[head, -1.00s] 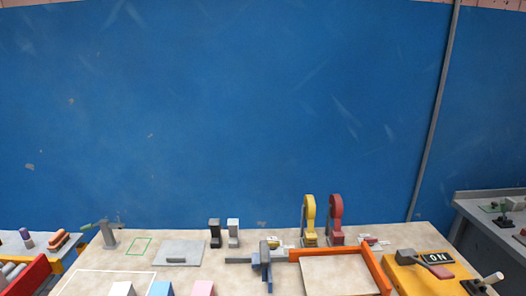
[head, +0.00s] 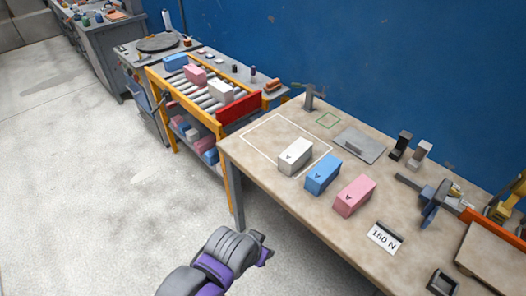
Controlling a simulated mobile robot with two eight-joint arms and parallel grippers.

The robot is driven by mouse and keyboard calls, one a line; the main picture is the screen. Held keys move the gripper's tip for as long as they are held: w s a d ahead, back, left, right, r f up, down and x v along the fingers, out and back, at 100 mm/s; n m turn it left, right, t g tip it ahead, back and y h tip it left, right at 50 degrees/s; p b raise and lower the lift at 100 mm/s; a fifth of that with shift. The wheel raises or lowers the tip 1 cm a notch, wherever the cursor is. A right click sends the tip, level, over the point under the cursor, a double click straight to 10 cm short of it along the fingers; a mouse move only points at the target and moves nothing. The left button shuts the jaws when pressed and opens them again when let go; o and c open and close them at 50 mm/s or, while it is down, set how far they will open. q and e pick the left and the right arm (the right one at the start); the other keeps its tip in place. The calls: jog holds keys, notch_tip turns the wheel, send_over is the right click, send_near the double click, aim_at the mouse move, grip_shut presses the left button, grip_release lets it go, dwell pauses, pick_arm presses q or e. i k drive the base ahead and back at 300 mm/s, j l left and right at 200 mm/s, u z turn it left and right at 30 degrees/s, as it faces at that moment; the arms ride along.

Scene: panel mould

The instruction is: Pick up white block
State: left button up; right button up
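A white block (head: 295,156) with a small dark mark on its front sits on the workbench, at the front right edge of a white outlined rectangle (head: 247,130). A blue block (head: 322,175) and a pink block (head: 354,196) stand to its right in a row, apart from each other. A second white block (head: 221,91) lies on the roller conveyor at the back left. One purple and grey arm of mine, seemingly the left, reaches up from the bottom, short of the bench. Its gripper (head: 264,250) is at its end, well below the white block; its fingers are unclear. My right gripper is out of view.
The conveyor (head: 158,87) has a yellow frame and a red end plate (head: 239,108), with pink and blue blocks on it. A grey plate (head: 359,145), a clamp (head: 435,203) and a 150 N sign (head: 384,238) are on the bench (head: 300,212). Open floor lies at left.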

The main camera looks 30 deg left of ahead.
aim_at(290, 160)
jog(key=u, duration=0.7)
jog(key=i+j+u, duration=0.15)
jog(key=j, duration=0.2)
jog(key=i+j+u, duration=0.1)
jog(key=j, duration=0.25)
jog(key=i+j+u, duration=0.15)
jog(key=i+j, duration=0.15)
